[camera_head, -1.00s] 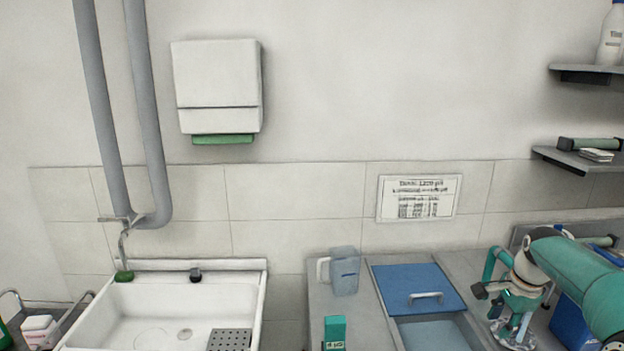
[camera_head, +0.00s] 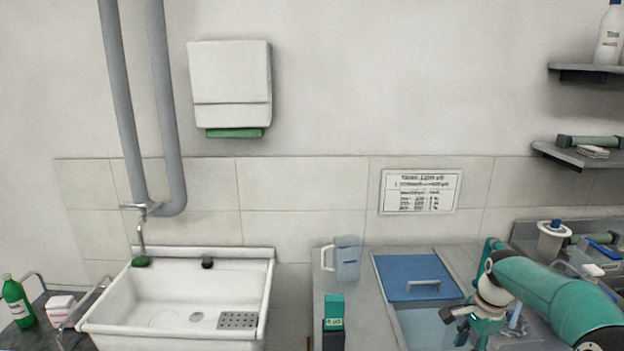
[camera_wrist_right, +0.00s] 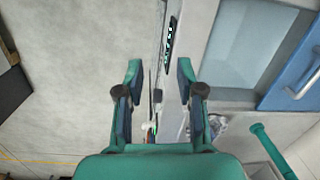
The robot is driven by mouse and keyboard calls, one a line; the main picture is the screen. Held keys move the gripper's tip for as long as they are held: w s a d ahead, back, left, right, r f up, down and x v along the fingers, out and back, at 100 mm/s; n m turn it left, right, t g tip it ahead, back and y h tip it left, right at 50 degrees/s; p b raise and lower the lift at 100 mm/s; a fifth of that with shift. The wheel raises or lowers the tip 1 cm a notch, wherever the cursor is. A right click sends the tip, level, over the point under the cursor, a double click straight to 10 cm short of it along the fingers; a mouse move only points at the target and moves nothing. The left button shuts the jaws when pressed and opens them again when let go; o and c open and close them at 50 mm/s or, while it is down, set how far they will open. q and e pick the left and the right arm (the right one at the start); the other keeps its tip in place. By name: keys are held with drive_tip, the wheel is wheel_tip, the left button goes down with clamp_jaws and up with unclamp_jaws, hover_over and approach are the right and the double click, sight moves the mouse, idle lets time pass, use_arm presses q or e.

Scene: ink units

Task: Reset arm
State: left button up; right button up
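My right arm comes in from the right in the head view, in front of the counter. Its wrist is bent downward beside the blue lid (camera_head: 415,275), and its fingertips are cut off by the lower edge. In the right wrist view my right gripper (camera_wrist_right: 158,75) has its two fingers spread apart, with nothing held between them. The floor and the side of the counter show beyond the fingers. My left gripper is in neither current view.
A white sink (camera_head: 180,290) stands at left. A clear pitcher (camera_head: 347,258) and a teal-topped device (camera_head: 334,313) stand on the counter. A white-lidded container (camera_head: 551,242) stands behind my right arm. A green bottle (camera_head: 16,302) is at far left. Shelves (camera_head: 585,155) hang at right.

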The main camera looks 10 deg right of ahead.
drive_tip(key=s+a+f+n+g+y, duration=0.1)
drive_tip(key=s+a+f+n, duration=0.1)
drive_tip(key=a+f, duration=0.7)
drive_tip(key=s+a+f+n+g+y, duration=0.1)
drive_tip(key=s+a+f+n+g, duration=0.15)
drive_tip(key=a+f, duration=0.65)
drive_tip(key=s+a+f+n+t, duration=0.1)
drive_tip(key=s+a+f+n, duration=0.3)
drive_tip(key=s+a+n, duration=0.2)
drive_tip(key=s+a+f+n+t+y, duration=0.1)
drive_tip(key=s+a+f+n, duration=0.3)
drive_tip(key=s+a, duration=0.6)
drive_tip(key=shift+s+a+n+t, duration=0.15)
drive_tip(key=shift+a+n+t, duration=0.4)
drive_tip(key=shift+n, duration=0.6)
drive_tip(key=shift+d, duration=0.1)
